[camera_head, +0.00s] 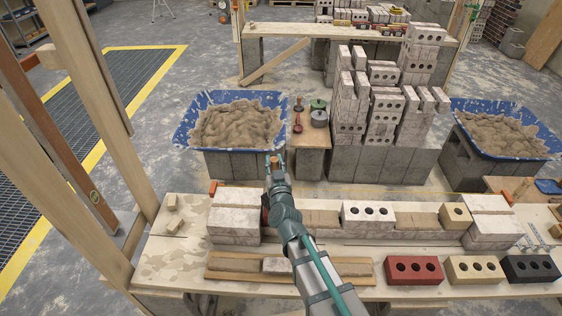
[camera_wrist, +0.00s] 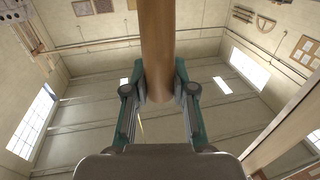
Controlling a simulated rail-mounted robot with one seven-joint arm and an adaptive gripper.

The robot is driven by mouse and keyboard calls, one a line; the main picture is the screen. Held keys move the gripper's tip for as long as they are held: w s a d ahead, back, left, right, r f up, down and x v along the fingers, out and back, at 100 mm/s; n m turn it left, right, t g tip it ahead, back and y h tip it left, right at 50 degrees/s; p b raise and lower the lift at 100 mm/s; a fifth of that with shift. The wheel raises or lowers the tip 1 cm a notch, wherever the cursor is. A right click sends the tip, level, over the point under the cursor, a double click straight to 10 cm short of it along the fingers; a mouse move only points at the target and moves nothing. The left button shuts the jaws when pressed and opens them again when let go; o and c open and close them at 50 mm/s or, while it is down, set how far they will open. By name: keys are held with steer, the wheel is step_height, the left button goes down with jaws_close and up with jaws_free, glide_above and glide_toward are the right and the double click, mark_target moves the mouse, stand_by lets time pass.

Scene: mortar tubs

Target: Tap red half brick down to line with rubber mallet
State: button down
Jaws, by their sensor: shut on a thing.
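My gripper (camera_head: 275,160) is raised above and behind the low wall on the bench. It is shut on a brown, round wooden handle (camera_wrist: 157,40), which stands between the fingers in the wrist view. The handle looks like the mallet's, but I cannot make out a mallet head. A small dark reddish patch (camera_head: 265,204) shows beside my arm at the wall's left part; it may be the red half brick, mostly hidden by the arm. The wall has pale end stacks, a white three-hole brick (camera_head: 368,213) and a tan half brick (camera_head: 455,214). I cannot make out the line clearly.
Red (camera_head: 414,284), tan (camera_head: 474,283) and black (camera_head: 530,283) three-hole bricks lie along the bench front right. A wooden board (camera_head: 222,266) lies at front. Blue mortar tubs (camera_head: 184,133) (camera_head: 543,146) flank stacked bricks (camera_head: 383,105). Timber posts (camera_head: 95,90) stand left.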

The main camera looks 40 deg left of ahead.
steer(key=shift+w+d, duration=0.1)
steer(key=shift+d, duration=0.05)
steer(key=shift+r+p, duration=0.4)
steer(key=shift+p, duration=0.45)
steer(key=shift+f, duration=0.1)
stand_by(0.4)
steer(key=shift+f+b, duration=0.35)
steer(key=shift+b, duration=0.6)
steer(key=shift+f+b, duration=0.2)
steer(key=shift+b, duration=0.8)
steer(key=shift+r+b, duration=0.2)
steer(key=shift+b, duration=0.15)
